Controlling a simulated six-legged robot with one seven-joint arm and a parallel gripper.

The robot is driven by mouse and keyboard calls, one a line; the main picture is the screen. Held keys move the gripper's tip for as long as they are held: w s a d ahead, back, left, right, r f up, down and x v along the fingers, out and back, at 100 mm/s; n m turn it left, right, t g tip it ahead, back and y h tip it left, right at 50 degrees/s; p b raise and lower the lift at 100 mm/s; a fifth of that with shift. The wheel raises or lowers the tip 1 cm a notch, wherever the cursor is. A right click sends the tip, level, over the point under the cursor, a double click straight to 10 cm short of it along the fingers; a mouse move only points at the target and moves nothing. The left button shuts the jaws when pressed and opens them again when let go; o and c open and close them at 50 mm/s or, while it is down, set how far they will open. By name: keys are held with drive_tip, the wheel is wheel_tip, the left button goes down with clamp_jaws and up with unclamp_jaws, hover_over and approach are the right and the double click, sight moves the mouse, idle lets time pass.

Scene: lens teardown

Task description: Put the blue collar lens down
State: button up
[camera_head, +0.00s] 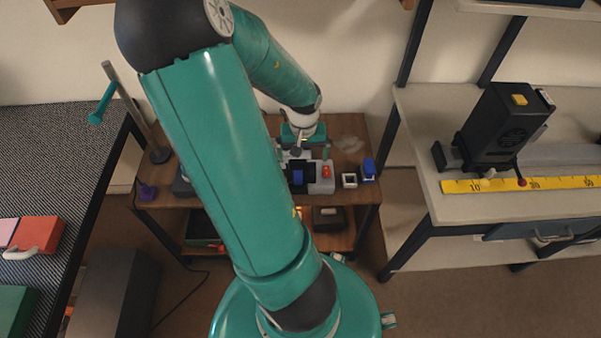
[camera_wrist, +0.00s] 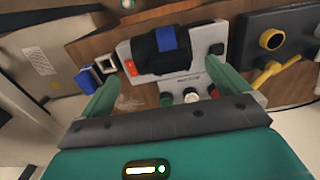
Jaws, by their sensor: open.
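The blue collar lens, a black body with a wide blue band (camera_wrist: 166,40), lies on a grey device (camera_wrist: 190,80) in the wrist view. In the head view the blue collar lens (camera_head: 297,177) shows small on the same device (camera_head: 318,186) on the wooden table. My gripper (camera_wrist: 162,70) is open, its two green fingers apart with nothing held between them. The fingers point toward the device, and the lens is beyond their tips. In the head view my gripper (camera_head: 303,151) is over the back of the device, partly hidden.
A white square frame (camera_head: 349,181) and a blue block (camera_head: 368,169) stand right of the device. A dark unit with yellow parts (camera_wrist: 271,40) is beside it in the wrist view. A stand (camera_head: 159,153) rises at the table's left. A right bench (camera_head: 420,120) holds a black machine (camera_head: 500,128).

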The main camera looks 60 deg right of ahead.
sight(301, 161)
drive_tip(key=f, duration=0.5)
drive_tip(key=shift+w+a+f, duration=0.1)
drive_tip(key=shift+a+f, duration=0.15)
drive_tip(key=shift+f, duration=0.1)
drive_tip(key=shift+c, duration=0.4)
drive_tip(key=c, duration=1.3)
drive_tip(key=shift+d+r, duration=0.1)
drive_tip(key=shift+r, duration=0.05)
